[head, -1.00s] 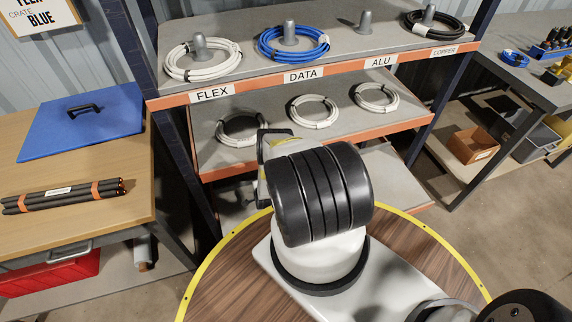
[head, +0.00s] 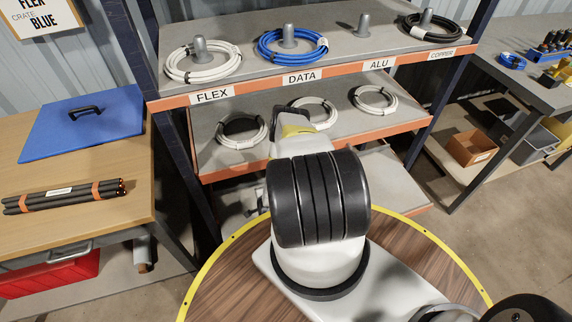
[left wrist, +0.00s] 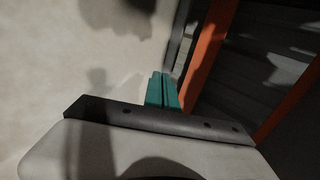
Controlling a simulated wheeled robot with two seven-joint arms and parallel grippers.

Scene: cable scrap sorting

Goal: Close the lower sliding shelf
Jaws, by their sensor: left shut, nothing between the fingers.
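In the head view a shelf unit has an orange-edged middle shelf (head: 222,170) with several white cable coils. A lower orange-edged shelf (head: 390,170) shows partly beneath it, mostly hidden by my arm. I cannot tell from this angle how far either is pulled out. My left arm reaches toward the unit's middle and hides its own gripper in the head view. In the left wrist view the teal fingers of my left gripper (left wrist: 162,88) are shut and empty, beside an orange edge (left wrist: 210,50) and a pale surface. Contact cannot be told. My right gripper is out of view.
The upper shelf (head: 360,72) holds coils and grey pegs above labels. A wooden table (head: 90,230) with a blue lid (head: 85,122) and black cables (head: 65,196) stands left. A grey bench (head: 540,85) stands right. Dark posts flank the shelves.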

